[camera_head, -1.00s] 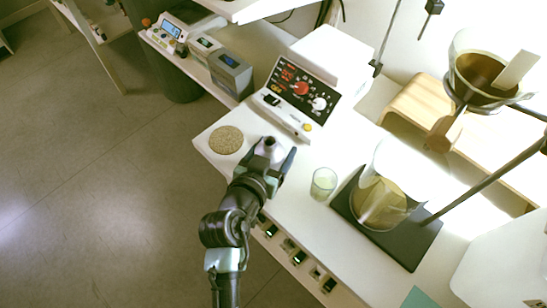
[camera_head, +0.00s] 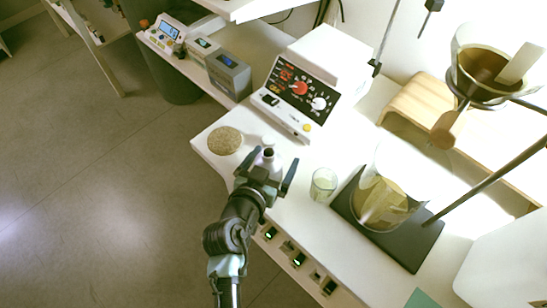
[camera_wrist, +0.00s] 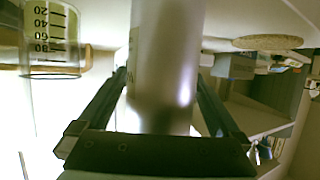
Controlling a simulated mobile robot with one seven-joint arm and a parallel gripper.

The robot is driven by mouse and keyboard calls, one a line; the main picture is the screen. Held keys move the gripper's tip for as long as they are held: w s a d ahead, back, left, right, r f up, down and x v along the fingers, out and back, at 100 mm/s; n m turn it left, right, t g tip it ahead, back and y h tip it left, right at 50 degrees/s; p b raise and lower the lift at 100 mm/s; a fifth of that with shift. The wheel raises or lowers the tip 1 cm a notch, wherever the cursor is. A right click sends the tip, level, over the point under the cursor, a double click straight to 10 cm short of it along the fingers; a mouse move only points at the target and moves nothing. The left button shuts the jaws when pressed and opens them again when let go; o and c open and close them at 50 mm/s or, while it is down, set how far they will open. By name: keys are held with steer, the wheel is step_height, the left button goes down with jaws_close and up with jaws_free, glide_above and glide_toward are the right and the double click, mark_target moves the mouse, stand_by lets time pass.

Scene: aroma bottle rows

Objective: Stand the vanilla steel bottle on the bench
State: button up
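A steel bottle (camera_head: 267,159) with a dark top stands between the fingers of my gripper (camera_head: 271,165), over the front left part of the white bench (camera_head: 315,212). Its label cannot be read in the head view. In the wrist view, the pale metallic bottle (camera_wrist: 165,65) fills the middle, upright, with a finger of my gripper (camera_wrist: 162,80) along each side. The fingers appear shut on it. The bottle's base is out of sight, so I cannot tell whether it touches the bench.
A glass beaker (camera_head: 323,184) stands to the right. A control box (camera_head: 305,92) is behind. A stand with a large vessel (camera_head: 383,200) is further right.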

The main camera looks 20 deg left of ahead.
steer(key=shift+r, duration=0.1)
steer(key=shift+s+r+p, duration=0.1)
steer(key=shift+r+p, duration=0.05)
steer(key=shift+p, duration=0.15)
steer(key=v, duration=1.1)
steer(key=shift+s+r, duration=0.15)
steer(key=shift+s, duration=0.2)
